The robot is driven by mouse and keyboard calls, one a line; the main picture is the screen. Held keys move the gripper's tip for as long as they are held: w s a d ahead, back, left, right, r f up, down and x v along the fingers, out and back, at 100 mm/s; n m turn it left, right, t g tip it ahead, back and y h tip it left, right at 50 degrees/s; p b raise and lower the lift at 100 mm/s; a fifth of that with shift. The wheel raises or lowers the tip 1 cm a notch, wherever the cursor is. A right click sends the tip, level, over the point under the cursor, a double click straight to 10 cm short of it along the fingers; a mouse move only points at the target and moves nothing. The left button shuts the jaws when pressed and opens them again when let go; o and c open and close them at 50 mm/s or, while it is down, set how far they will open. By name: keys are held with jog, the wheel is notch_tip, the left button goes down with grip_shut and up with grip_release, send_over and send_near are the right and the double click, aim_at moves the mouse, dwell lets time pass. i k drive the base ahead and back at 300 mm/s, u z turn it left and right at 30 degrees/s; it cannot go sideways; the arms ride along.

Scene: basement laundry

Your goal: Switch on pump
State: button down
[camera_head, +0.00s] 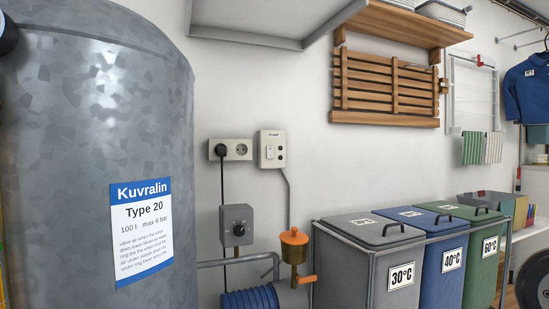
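The pump (249,300) shows at the bottom edge as a blue ribbed body, partly cut off by the frame. An orange funnel-shaped part (294,238) and an orange lever handle (307,280) are above and beside it. On the wall above is a cream switch box (272,149) with a small label too blurred to read surely, a pale switch and dark round spots. A cable runs down from it towards the pump. A grey box with a black knob (239,226) sits lower left. The switch position cannot be told. My gripper is not in view.
A large grey tank (95,90) fills the left side. A double socket (231,149) holds a black plug. A grey shelf (270,22) juts out above. Lidded grey (370,265), blue and green bins stand in a metal frame at right. A folded wooden rack (385,85) hangs above.

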aim_at(270, 150)
jog(key=u, duration=0.4)
jog(key=i, duration=1)
